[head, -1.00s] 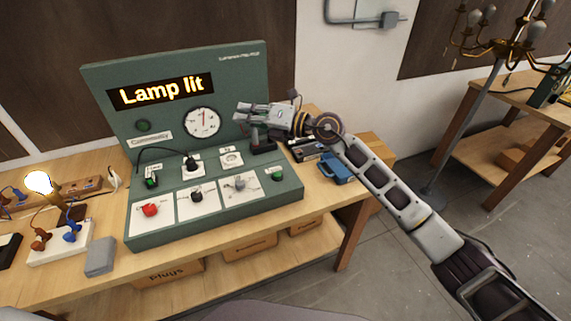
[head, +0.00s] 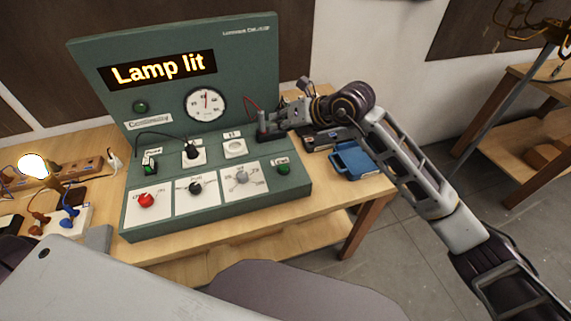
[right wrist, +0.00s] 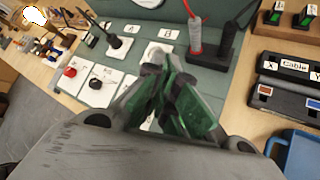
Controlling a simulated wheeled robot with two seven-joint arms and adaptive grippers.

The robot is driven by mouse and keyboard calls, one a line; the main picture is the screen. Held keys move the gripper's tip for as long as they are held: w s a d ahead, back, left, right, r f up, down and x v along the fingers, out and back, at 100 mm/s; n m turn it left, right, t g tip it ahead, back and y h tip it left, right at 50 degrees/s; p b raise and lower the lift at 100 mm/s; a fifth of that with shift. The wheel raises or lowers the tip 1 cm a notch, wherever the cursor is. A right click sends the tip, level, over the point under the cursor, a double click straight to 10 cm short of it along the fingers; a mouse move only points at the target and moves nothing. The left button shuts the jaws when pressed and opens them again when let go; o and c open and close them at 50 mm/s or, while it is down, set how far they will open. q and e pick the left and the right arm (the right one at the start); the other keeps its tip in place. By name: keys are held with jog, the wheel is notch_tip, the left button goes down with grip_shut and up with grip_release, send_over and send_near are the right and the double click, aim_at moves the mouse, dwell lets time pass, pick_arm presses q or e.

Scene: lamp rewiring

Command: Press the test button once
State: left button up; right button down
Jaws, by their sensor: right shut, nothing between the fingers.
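The green test bench (head: 130,215) stands on the wooden table, and its display (head: 160,69) reads "Lamp lit". A round green button (head: 283,169) sits at the lower right of its sloped panel, under a small label too blurred to read surely. I take it for the test button, but cannot be certain. My right gripper (head: 277,117) is shut and empty, above and behind that button by the probe holder, apart from the button. In the right wrist view its shut fingers (right wrist: 165,85) cover part of the panel, and I cannot make out the button there. My left gripper is not in view.
The lit bulb (head: 34,167) glows at the far left. A red knob (head: 146,200), a black knob (head: 195,188) and a grey dial (head: 242,177) share the panel. Probes (right wrist: 227,40) stand beside my right fingers. A blue bin (head: 352,160) lies right of the bench.

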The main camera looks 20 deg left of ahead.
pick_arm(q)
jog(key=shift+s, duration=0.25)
pick_arm(e)
jog(key=d+f+m+h, duration=0.1)
jog(key=d+f, duration=0.1)
jog(key=shift+s+d+f+m+h, duration=0.2)
jog(key=shift+f+m+h, duration=0.1)
jog(key=shift+m+h, duration=0.1)
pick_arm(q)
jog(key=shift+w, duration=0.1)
pick_arm(e)
jog(key=shift+a, duration=0.1)
